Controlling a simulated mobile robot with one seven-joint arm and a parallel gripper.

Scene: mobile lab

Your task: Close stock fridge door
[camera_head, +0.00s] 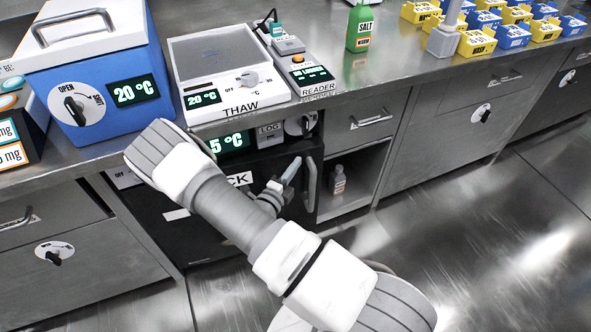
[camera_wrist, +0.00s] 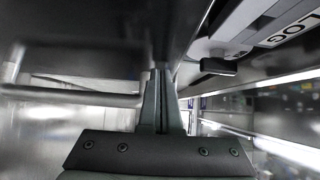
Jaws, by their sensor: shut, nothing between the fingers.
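The stock fridge is built in under the counter. Its black door (camera_head: 150,215) carries a partly hidden label ending in "CK" and has a vertical bar handle (camera_head: 310,186) near its right edge. My arm covers much of the door, and I cannot tell how far it stands ajar. My gripper (camera_head: 293,168) is shut and empty, just left of the handle near the door's upper right. In the wrist view, the closed fingers (camera_wrist: 160,75) point along a dark panel, with a metal bar (camera_wrist: 75,94) to their left. Contact is unclear.
Above the door are a "5 °C" display (camera_head: 232,142), a LOG panel (camera_head: 270,134) and a dial (camera_head: 300,124). An open shelf with a small bottle (camera_head: 338,179) is to the right. The counter (camera_head: 375,85) overhangs the fridge. The floor (camera_head: 480,240) at right is clear.

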